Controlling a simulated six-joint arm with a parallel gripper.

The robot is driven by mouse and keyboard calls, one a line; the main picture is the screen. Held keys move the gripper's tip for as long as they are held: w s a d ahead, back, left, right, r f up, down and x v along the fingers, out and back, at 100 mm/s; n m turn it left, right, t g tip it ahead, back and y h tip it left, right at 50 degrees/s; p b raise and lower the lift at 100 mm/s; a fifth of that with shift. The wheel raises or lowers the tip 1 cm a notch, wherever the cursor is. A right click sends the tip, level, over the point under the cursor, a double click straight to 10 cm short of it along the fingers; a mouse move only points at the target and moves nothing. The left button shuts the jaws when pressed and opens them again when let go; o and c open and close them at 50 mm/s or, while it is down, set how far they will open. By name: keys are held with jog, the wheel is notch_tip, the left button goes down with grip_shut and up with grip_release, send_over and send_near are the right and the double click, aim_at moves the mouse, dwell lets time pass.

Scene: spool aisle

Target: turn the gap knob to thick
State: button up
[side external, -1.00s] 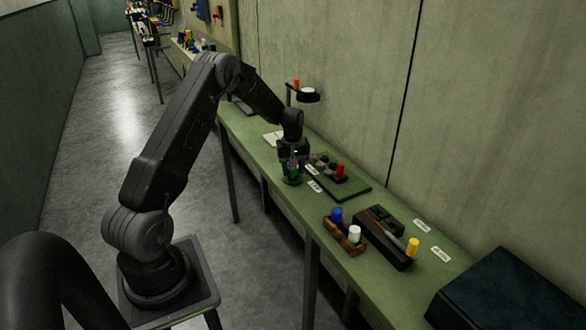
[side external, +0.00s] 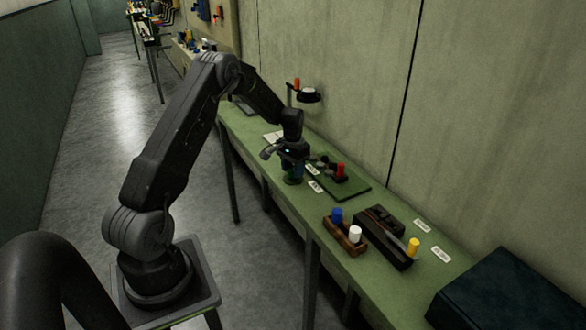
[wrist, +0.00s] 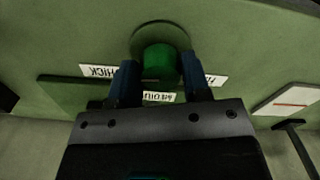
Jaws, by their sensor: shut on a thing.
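The gap knob (wrist: 158,62) is a green round cap on a darker green disc (wrist: 160,30) set at the near edge of the bench. In the wrist view, my gripper (wrist: 160,70) has its two blue fingers on either side of the knob, shut on it. A white label (wrist: 97,71) that reads THICK upside down lies left of the knob. Another label (wrist: 217,80) lies right, partly hidden by a finger. No pointer mark shows on the knob. In the side view, my gripper (side external: 292,170) points down over the knob, which it mostly hides.
A dark green board (side external: 347,188) with a red peg (side external: 340,169) lies right of my gripper. A brown rack (side external: 344,236) holds a blue and a white peg. A dark block with a yellow peg (side external: 413,245) stands nearby. A black lamp-like stand (side external: 308,95) rises behind.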

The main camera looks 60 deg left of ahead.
jog(key=m, duration=0.5)
dwell(0.5)
jog(key=o, duration=0.9)
notch_tip(320, 180, up, 14)
jog(key=shift+f, duration=0.1)
dwell(0.4)
